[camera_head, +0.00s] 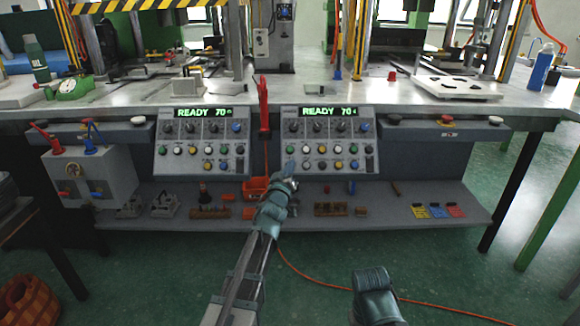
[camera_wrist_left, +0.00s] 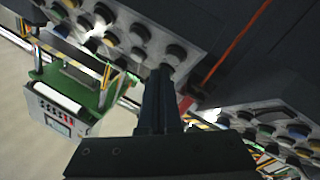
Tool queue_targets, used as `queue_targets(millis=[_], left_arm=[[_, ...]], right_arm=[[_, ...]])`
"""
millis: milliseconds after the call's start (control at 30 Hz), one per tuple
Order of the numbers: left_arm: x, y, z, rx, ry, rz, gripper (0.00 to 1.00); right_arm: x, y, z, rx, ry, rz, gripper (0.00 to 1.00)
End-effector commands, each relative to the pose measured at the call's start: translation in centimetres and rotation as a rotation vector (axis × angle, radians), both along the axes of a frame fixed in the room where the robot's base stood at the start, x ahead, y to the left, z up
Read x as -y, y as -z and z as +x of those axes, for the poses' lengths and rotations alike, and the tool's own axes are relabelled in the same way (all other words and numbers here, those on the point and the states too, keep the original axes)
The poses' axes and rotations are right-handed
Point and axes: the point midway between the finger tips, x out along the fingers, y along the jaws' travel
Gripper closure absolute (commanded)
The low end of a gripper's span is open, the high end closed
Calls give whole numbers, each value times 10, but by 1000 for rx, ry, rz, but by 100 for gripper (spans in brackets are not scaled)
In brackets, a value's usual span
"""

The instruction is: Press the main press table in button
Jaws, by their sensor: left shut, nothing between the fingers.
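Two control panels stand side by side under the table's front edge, the left panel (camera_head: 203,140) and the right panel (camera_head: 328,128), both lit READY 70. Each has rows of black knobs and coloured buttons. I cannot read which one is the table in button. My left gripper (camera_head: 290,168) is shut and empty, at the lower left corner of the right panel. In the left wrist view its fingers (camera_wrist_left: 161,72) point at one panel's corner, close to a black round control (camera_wrist_left: 175,53); contact cannot be told.
A red lever (camera_head: 263,103) stands between the panels, above an orange bin (camera_head: 255,186). Below, a grey shelf (camera_head: 385,212) holds small parts and coloured tags. A grey box with red and blue valves (camera_head: 90,175) is at left. An orange cable (camera_head: 315,282) crosses the green floor.

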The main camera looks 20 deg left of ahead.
Motion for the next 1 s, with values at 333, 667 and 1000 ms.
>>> queue_targets(millis=[333, 667, 1000], left_arm=[[-2, 6, 6, 0, 0, 0, 100], [-2, 5, 6, 0, 0, 0, 100], [-3, 7, 9, 0, 0, 0, 100]], right_arm=[[0, 6, 0, 0, 0, 0, 100], [0, 5, 0, 0, 0, 0, 100], [0, 7, 0, 0, 0, 0, 100]])
